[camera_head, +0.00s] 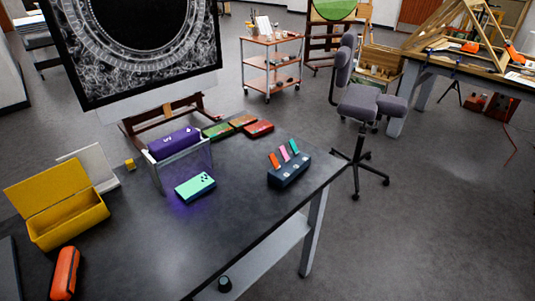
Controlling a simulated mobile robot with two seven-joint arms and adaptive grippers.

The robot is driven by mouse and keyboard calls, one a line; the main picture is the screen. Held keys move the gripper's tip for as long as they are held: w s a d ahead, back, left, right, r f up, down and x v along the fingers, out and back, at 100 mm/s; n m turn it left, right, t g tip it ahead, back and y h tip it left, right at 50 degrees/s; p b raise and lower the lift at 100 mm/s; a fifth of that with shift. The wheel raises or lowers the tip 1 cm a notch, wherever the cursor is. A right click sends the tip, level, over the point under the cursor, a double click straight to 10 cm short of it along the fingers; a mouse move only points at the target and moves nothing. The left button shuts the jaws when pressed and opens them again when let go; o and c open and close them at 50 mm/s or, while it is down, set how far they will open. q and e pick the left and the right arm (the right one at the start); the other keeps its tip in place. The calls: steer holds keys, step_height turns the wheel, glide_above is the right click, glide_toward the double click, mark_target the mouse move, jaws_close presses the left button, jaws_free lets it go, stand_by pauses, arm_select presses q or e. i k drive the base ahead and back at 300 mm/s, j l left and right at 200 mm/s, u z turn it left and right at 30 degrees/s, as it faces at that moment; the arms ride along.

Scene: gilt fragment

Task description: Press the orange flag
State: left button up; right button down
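A dark blue block (289,173) stands near the right end of the dark table, with three coloured flags sticking up from it in a row. The orange flag (274,160) is the leftmost, the pink flag (284,154) is in the middle and the teal flag (294,146) is on the right. All three lean slightly to the left. Nothing touches the flags. Neither of my grippers is in view.
On the table (235,215) are a teal device (195,187), a clear stand with a purple roll (174,143), an open yellow box (68,218) and an orange case (65,272). The tabletop before the block is clear. A chair (365,105) stands behind.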

mark_target(274, 162)
steer(key=i+l+u, duration=0.2)
steer(key=l+u, duration=0.2)
steer(key=l, duration=0.2)
steer(key=i+l+u, duration=0.1)
steer(key=l+u, duration=0.3)
steer(key=l, duration=0.25)
steer(key=l+u, duration=0.4)
steer(key=l, duration=0.25)
steer(key=l+u, duration=0.4)
steer(key=l, duration=0.3)
steer(key=l+u, duration=0.2)
steer(key=l, duration=0.2)
steer(key=l+u, duration=0.25)
steer(key=k+l+u, duration=0.2)
steer(key=l, duration=0.25)
steer(key=l+u, duration=0.2)
steer(key=l, duration=0.15)
steer(key=k+l+u, duration=0.25)
steer(key=l+u, duration=0.3)
steer(key=l, duration=0.2)
steer(key=k+l+u, duration=0.1)
steer(key=l+u, duration=0.2)
steer(key=l, duration=0.2)
steer(key=l+u, duration=0.3)
steer(key=l, duration=0.15)
steer(key=l+u, duration=0.3)
steer(key=l, duration=0.2)
